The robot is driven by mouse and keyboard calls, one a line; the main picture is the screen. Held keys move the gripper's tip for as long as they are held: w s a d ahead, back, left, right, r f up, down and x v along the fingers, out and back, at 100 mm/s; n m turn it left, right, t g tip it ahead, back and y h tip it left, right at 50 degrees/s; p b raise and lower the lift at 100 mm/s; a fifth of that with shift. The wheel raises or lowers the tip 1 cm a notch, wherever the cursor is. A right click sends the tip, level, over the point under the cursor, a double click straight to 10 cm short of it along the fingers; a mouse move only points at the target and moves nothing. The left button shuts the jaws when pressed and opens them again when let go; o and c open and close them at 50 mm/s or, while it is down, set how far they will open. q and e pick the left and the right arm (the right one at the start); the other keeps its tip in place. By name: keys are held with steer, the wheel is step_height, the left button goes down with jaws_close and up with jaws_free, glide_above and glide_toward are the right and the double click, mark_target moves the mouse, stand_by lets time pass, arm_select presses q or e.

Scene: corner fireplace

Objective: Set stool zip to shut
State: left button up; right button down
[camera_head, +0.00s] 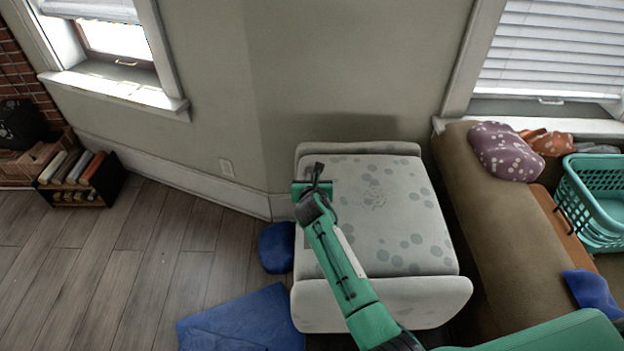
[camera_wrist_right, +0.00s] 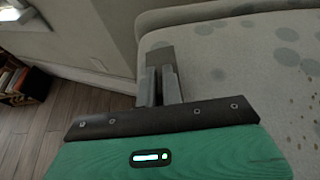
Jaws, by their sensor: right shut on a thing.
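The stool (camera_head: 385,225) is a pale padded seat with grey dots, standing against the wall in the head view. Its dotted top also shows at the right of the wrist view (camera_wrist_right: 250,70). My right gripper (camera_head: 313,187) is at the left edge of the stool's top. In the wrist view, my right gripper's fingers (camera_wrist_right: 158,82) are close together on a small grey piece (camera_wrist_right: 159,55) at the stool's edge, which seems to be the zip's pull. The zip's track cannot be made out. My left gripper is not in view.
A brown sofa (camera_head: 500,240) stands close to the stool's right, with a dotted purple cushion (camera_head: 505,150) and a turquoise basket (camera_head: 592,205). A blue cushion (camera_head: 277,247) and blue mat (camera_head: 240,325) lie left of the stool. The wood floor (camera_head: 130,260) farther left is clear.

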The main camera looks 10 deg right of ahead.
steer(key=shift+s, duration=0.25)
steer(key=shift+s+a+p, duration=0.15)
steer(key=shift+s+p, duration=0.5)
steer(key=shift+p, duration=0.15)
steer(key=s+p, duration=0.1)
steer(key=s, duration=0.2)
steer(key=s+a+p, duration=0.1)
steer(key=s+p, duration=0.3)
steer(key=s, duration=0.1)
steer(key=shift+s+a+r, duration=0.15)
steer(key=shift+s+a, duration=0.15)
steer(key=shift+a, duration=0.05)
steer(key=s+p, duration=0.1)
steer(key=s, duration=0.2)
steer(key=s+a+p, duration=0.1)
steer(key=s, duration=0.2)
steer(key=shift+a, duration=0.15)
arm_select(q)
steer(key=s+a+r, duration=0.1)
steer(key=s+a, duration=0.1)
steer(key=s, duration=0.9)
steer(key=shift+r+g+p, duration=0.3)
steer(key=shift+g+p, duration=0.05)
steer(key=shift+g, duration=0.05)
arm_select(e)
steer(key=shift+s+a+f, duration=0.1)
steer(key=shift+s+f, duration=0.1)
steer(key=shift+s, duration=0.4)
